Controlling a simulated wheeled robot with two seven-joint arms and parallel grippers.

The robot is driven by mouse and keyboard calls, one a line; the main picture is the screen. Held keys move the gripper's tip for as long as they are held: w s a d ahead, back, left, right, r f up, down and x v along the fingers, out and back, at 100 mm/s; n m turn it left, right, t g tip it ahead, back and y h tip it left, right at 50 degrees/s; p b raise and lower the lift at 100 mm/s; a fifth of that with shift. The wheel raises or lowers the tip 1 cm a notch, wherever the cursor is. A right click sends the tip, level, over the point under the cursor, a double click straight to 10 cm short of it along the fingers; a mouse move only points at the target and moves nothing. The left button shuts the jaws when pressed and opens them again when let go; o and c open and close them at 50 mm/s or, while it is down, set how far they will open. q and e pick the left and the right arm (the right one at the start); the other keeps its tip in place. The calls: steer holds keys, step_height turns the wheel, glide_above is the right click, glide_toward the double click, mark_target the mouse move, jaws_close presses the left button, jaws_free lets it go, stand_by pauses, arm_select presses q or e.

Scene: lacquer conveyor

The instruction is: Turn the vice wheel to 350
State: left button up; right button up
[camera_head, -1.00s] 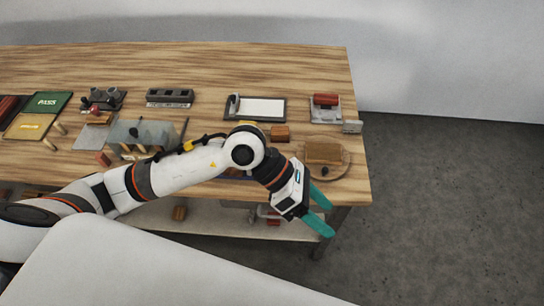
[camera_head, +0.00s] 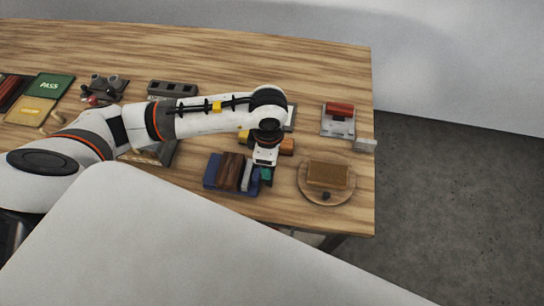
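No part can be surely told as the vice wheel. A round wooden turntable-like disc (camera_head: 308,191) lies near the table's right front, with a brown block (camera_head: 327,174) on it and a small dark knob (camera_head: 326,196) at its front rim. A small grey block (camera_head: 365,145) sits at the table's right edge; its kind is unclear. My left gripper (camera_head: 266,176) points down just right of the blue tray, left of the disc and apart from it. Its teal fingers are mostly hidden, so its opening is unclear. My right gripper is out of view.
A blue tray (camera_head: 211,183) with brown and grey pieces lies beside my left gripper. A grey stand with a red top (camera_head: 340,109) stands behind the disc. An orange-brown block (camera_head: 287,146) lies behind the gripper.

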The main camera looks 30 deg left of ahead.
arm_select(q)
step_height(320, 180, down, 5)
steer(key=shift+s+f+p, duration=0.1)
steer(key=shift+f+p, duration=0.05)
steer(key=shift+p, duration=0.4)
step_height(320, 180, down, 4)
steer(key=shift+p, duration=0.3)
steer(key=shift+f, duration=0.1)
steer(key=shift+c, duration=0.2)
steer(key=c, duration=0.9)
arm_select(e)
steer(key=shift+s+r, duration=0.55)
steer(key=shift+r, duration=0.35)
